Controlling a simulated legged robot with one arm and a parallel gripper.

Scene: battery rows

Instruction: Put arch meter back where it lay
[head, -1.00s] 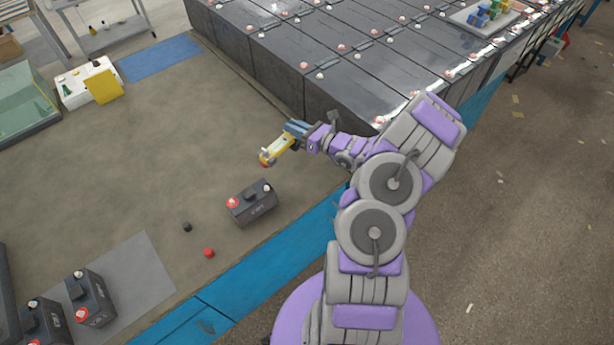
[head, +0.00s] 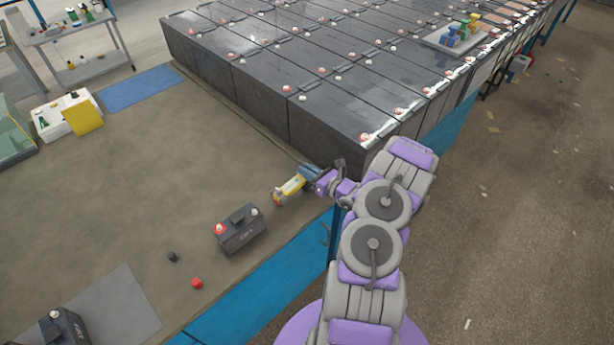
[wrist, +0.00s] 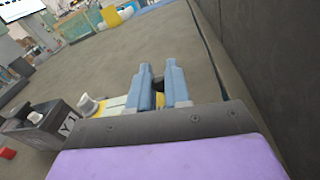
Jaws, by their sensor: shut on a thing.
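My gripper (head: 302,180) is shut on a yellow meter (head: 288,189) with a pale end, held out beyond the fingertips. I take it as the arch meter; its arch shape cannot be made out. It is right of and a little above a loose dark battery (head: 241,236) in the head view. In the wrist view the blue fingers (wrist: 160,88) hide most of the meter; its pale part (wrist: 114,103) shows left of them. A pale tray (head: 430,40) with several blue, green and yellow items lies on the battery row (head: 330,125) at the back right.
The row's dark side wall rises close right of my gripper. A red cap (head: 197,283) and a black cap (head: 172,257) lie near the loose battery. Another battery (head: 62,328) stands at lower left. A white box (head: 66,116) and blue mat (head: 140,88) are farther back.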

